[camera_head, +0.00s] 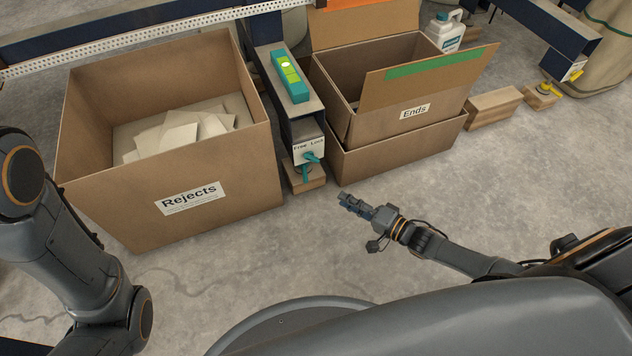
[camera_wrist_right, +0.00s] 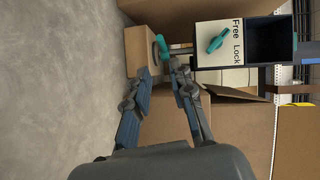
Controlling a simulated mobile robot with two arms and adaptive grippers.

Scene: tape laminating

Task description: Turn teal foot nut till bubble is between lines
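The teal foot nut (camera_head: 304,172) sits low on the foot of the dark beam, just above a wooden block. In the right wrist view the nut (camera_wrist_right: 161,46) shows ahead of the fingertips. My right gripper (camera_head: 347,203) is apart from the nut, in front and to its right. In the right wrist view its fingers (camera_wrist_right: 162,72) are spread with nothing between them. A teal level (camera_head: 290,76) lies on the beam; its green vial has a pale bubble, but its lines are too small to judge. My left gripper is out of view.
A teal lever (camera_head: 312,157) is on the "Free Lock" plate (camera_head: 308,148), close above the nut. The Rejects box (camera_head: 150,222) stands left of the foot and the Ends box (camera_head: 395,128) right. The floor (camera_head: 300,240) in front is clear.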

